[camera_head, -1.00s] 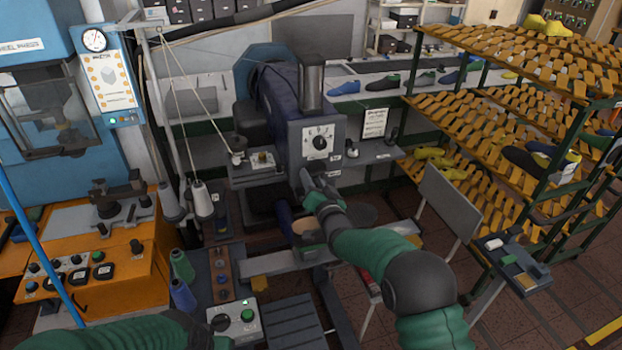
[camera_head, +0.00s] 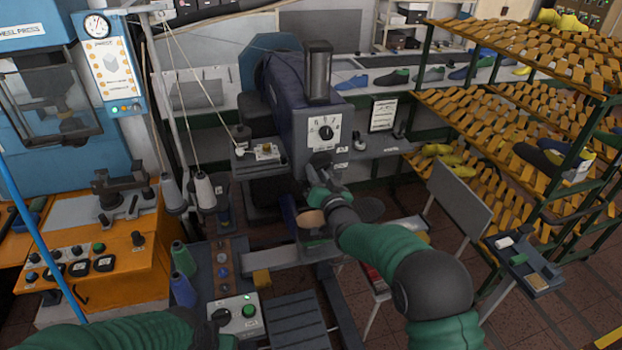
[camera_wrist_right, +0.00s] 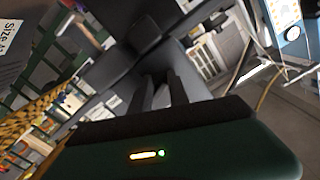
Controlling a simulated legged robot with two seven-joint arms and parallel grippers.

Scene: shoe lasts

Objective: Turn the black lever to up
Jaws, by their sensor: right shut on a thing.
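My right gripper (camera_head: 319,168) is at the front of the dark blue machine (camera_head: 280,85), just below its white dial plate with a black knob (camera_head: 326,132). In the right wrist view its two dark fingers (camera_wrist_right: 160,92) reach forward between dark machine parts and are shut on a dark thing, which I take to be the black lever. The lever is mostly hidden by the gripper, and I cannot tell its angle. My left arm's green sleeve (camera_head: 130,334) shows at the lower left of the head view; its gripper is out of frame.
A grey shelf (camera_head: 385,147) juts from the machine to the right of the gripper. A grey chair (camera_head: 458,197) and a shoe rack (camera_head: 470,127) stand at the right. A control box (camera_head: 236,316) and an orange console (camera_head: 120,262) are at the lower left.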

